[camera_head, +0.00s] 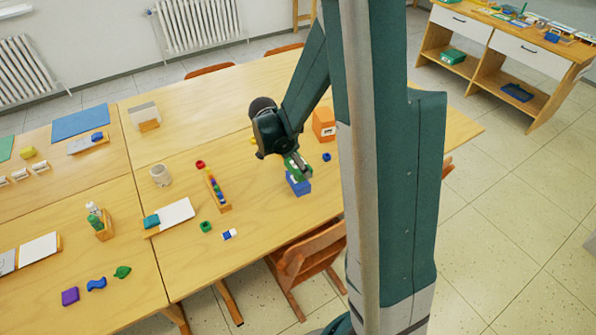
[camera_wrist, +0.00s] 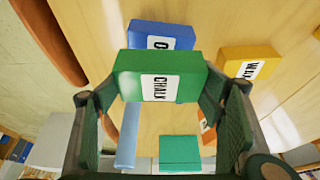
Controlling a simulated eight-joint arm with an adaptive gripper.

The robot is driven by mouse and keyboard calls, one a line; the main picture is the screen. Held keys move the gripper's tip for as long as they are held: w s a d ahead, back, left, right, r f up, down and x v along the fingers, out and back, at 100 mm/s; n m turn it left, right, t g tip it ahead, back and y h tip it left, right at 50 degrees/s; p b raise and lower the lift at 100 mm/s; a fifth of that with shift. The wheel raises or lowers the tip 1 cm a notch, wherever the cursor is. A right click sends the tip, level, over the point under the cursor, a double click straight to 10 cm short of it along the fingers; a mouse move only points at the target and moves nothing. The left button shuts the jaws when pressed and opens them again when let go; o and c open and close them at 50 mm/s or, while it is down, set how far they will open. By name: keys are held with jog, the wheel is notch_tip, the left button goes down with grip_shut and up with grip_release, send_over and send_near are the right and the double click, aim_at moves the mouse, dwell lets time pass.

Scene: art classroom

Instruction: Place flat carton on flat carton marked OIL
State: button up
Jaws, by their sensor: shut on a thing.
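My gripper (camera_head: 298,166) is shut on a green carton (camera_wrist: 130,84) with a white label reading CHALK; the carton lies between the two fingers in the wrist view. The green carton also shows in the head view (camera_head: 291,163), above the table. A blue carton (camera_wrist: 168,29) sits just beyond it in the wrist view. Its label shows only an O, the rest hidden by the green carton. In the head view the blue carton (camera_head: 299,187) rests on the table, below the green one in the picture. I cannot tell whether the two touch.
A yellow carton (camera_wrist: 234,54) with a partly readable label lies right of the blue carton in the wrist view. An orange box (camera_head: 324,121) stands behind on the table (camera_head: 255,210). A rack of coloured pieces (camera_head: 216,190), a green block (camera_head: 206,227) and a mug (camera_head: 160,175) are to the left.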

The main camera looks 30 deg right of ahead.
jog(key=shift+f, duration=0.15)
jog(key=shift+f+b, duration=0.4)
jog(key=shift+f, duration=1.35)
jog(key=shift+f, duration=0.15)
jog(key=o, duration=1)
jog(key=shift+c, duration=0.2)
jog(key=shift+r, duration=0.25)
jog(key=p+v, duration=0.2)
jog(key=v, duration=1)
jog(key=shift+a, duration=0.1)
